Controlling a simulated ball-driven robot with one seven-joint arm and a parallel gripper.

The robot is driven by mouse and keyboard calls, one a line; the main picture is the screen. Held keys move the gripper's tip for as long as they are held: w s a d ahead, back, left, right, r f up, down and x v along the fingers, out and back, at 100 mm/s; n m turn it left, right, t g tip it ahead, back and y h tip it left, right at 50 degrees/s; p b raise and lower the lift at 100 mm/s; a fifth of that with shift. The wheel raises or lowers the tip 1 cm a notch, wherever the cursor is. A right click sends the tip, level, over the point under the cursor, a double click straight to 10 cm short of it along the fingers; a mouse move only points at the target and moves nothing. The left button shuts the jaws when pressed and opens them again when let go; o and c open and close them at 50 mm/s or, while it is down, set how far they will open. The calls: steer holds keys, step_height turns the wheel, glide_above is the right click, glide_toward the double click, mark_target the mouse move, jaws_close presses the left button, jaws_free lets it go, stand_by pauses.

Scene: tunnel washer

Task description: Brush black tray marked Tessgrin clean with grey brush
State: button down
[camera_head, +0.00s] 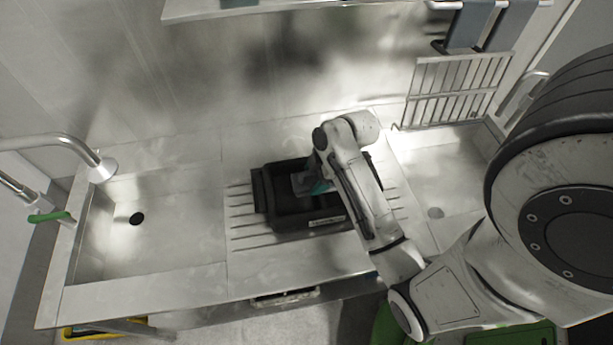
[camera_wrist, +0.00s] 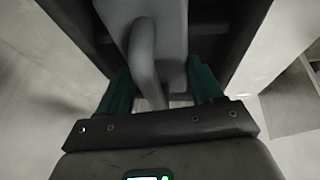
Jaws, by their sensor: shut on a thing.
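The black tray (camera_head: 285,218) lies on the ribbed drainboard between the two sinks, with a small pale label on its front side that is too small to read. My gripper (camera_head: 318,187) is over the tray, with my arm crossing its right part. In the wrist view my gripper (camera_wrist: 163,92) has its green fingers on either side of the grey brush (camera_wrist: 150,45) and is shut on it. The brush reaches down into the tray, whose dark walls (camera_wrist: 240,30) show on both sides. My arm hides the tray's right part; the bristles are not visible.
A sink (camera_head: 150,240) with a tap (camera_head: 75,150) is at left, and another sink (camera_head: 440,180) at right. A wire rack (camera_head: 455,90) stands behind the right sink. Grey cloths (camera_head: 470,25) hang above it. A shelf (camera_head: 200,10) runs along the top.

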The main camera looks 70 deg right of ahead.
steer(key=shift+s+d+f, duration=0.1)
steer(key=shift+s+d, duration=0.3)
steer(key=shift+s, duration=0.25)
steer(key=shift+s+d+r, duration=0.1)
steer(key=shift+s+d, duration=0.3)
steer(key=shift+s, duration=0.3)
steer(key=shift+s+d+f, duration=0.1)
steer(key=shift+s+d, duration=0.3)
steer(key=shift+s, duration=0.25)
steer(key=shift+w+a, duration=0.5)
steer(key=shift+w, duration=0.4)
steer(key=shift+w+a, duration=0.5)
steer(key=shift+w, duration=0.35)
steer(key=shift+r, duration=5.2)
